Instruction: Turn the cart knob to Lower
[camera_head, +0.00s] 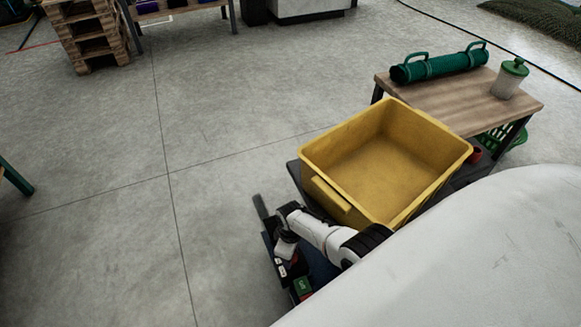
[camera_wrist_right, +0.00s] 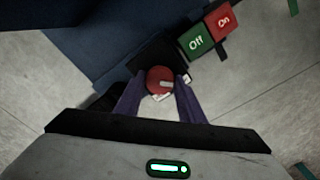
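The cart's red knob (camera_wrist_right: 160,79) is in the middle of the right wrist view, on a dark panel, with a small pale mark on its face. My right gripper (camera_wrist_right: 160,82) has its two fingers on either side of the knob, close to its edges. I cannot tell whether they press on it. A white label by the knob is partly hidden, and no setting words can be read. My left gripper is not in view.
A green Off button (camera_wrist_right: 196,41) and a red On button (camera_wrist_right: 223,20) sit close to the knob. A yellow tub (camera_head: 318,187) rests on the cart. Behind it, a wooden table (camera_head: 455,97) holds a green roll (camera_head: 440,66) and a lidded jar (camera_head: 510,80).

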